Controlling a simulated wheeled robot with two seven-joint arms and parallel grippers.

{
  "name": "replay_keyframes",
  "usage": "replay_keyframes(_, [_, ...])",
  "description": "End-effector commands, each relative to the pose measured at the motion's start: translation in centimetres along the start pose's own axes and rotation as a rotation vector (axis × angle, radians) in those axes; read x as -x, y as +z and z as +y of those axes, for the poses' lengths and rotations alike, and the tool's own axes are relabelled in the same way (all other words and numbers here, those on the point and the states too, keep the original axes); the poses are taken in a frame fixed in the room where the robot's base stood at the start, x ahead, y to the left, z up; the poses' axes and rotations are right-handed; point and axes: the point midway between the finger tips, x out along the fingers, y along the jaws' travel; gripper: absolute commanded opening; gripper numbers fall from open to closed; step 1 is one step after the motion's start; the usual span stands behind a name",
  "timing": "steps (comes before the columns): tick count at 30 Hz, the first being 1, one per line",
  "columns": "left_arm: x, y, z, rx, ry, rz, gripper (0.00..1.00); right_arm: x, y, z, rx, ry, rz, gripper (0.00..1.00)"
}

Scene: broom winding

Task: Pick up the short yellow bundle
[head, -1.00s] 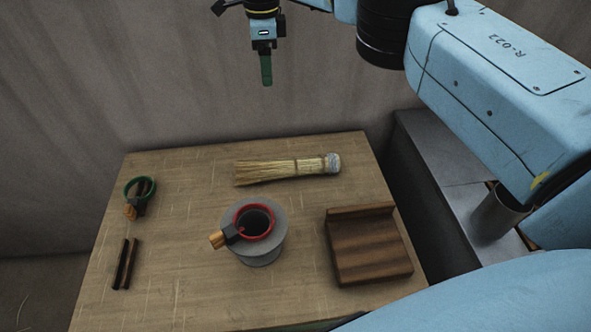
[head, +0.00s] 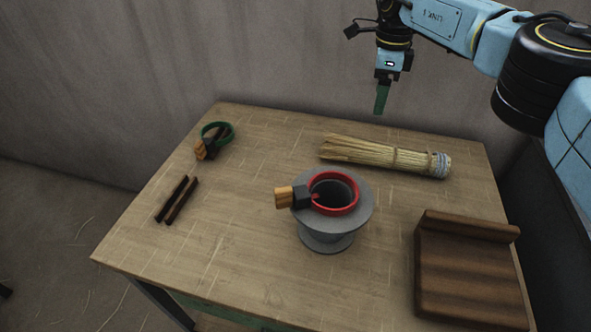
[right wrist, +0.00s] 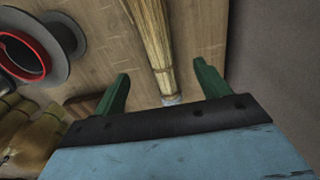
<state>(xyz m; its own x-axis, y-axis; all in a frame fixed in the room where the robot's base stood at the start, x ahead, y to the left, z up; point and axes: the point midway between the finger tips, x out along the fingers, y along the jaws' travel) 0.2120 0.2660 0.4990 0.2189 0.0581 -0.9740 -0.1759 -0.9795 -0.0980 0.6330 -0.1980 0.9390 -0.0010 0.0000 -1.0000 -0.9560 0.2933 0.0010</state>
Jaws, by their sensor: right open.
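The short yellow bundle (head: 385,156) is a bound sheaf of straw lying on the table's back right part, with a pale blue-grey wrapped end at its right. My right gripper (head: 381,108) hangs in the air above and behind it, with green fingers pointing down. In the right wrist view the bundle (right wrist: 152,45) runs from the top edge down to between the two open green fingers (right wrist: 162,88). Its wrapped end shows near the gripper body. The fingers are apart from the bundle and empty. My left gripper is not in view.
A grey spool-shaped stand (head: 327,240) with a red ring (head: 350,208) and wooden handle stands mid-table. A brown wooden block (head: 465,270) is front right. A green ring tool (head: 217,130) and two dark sticks (head: 177,200) lie left. A wall rises behind the table.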

Motion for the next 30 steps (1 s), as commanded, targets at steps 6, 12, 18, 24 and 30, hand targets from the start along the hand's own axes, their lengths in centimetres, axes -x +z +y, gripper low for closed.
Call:
replay_keyframes(6, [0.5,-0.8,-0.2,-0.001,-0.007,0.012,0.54,-1.9,0.0,0.0,0.000,0.000,0.000,0.75])
replay_keyframes(12, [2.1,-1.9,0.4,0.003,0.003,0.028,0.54,-4.9,-0.1,0.1,0.000,0.002,0.001,0.75])
replay_keyframes(18, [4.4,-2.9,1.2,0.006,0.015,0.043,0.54,-8.5,0.0,0.1,0.000,0.001,0.001,0.75])
replay_keyframes(24, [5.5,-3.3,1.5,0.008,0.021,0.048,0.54,-10.0,0.0,0.1,0.000,0.000,0.000,0.75])
replay_keyframes(30, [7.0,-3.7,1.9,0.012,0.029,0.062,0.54,-12.3,-0.1,0.6,0.001,0.001,0.001,0.75])
